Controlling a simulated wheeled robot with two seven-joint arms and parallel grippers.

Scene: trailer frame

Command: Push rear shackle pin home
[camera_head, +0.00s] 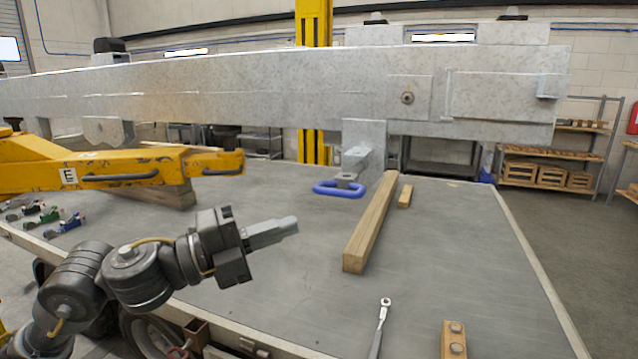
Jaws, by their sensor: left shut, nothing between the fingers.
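The galvanised trailer beam (250,90) spans the view above the bench. A square plate on it carries a small round pin or bolt head (407,97). Under the beam a grey bracket (362,140) hangs down, with a blue loop handle (340,189) at its foot. I cannot tell which of these is the rear shackle pin, or how far in any pin sits. My left gripper (288,226) is shut and empty, its fingers pointing right. It is below and left of the blue handle, apart from it. My right gripper is out of view.
A yellow arm marked E (120,170) reaches in from the left, above the grey bench (290,300). A long timber (370,225), a small wood block (405,196), a wrench (381,325) and a drilled wooden block (453,340) lie on the bench. Shelves (550,160) stand behind right.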

